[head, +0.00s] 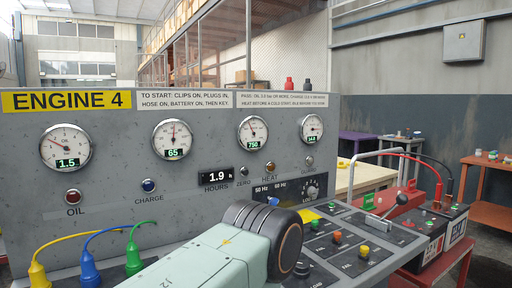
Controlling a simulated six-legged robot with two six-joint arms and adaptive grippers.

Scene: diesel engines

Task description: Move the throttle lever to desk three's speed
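In the head view, a short metal lever (388,211) stands on the sloping console right of the ENGINE 4 panel (110,190). It looks like the throttle lever, but its label and setting are too small to read. A round panel gauge (253,133) reads 750; it may be the speed gauge. Desk three and its speed are not identifiable. A pale green arm link of mine with a dark joint reaches up from the bottom centre and covers part of the console. Neither of my grippers is in view.
Other gauges include oil (66,147) at 1.5 and one (173,138) at 65. Yellow, blue and green plugs with cables (90,266) stand at lower left. Console buttons (337,237), a bent grey handle (350,172) and a battery with clips (432,225) are at right.

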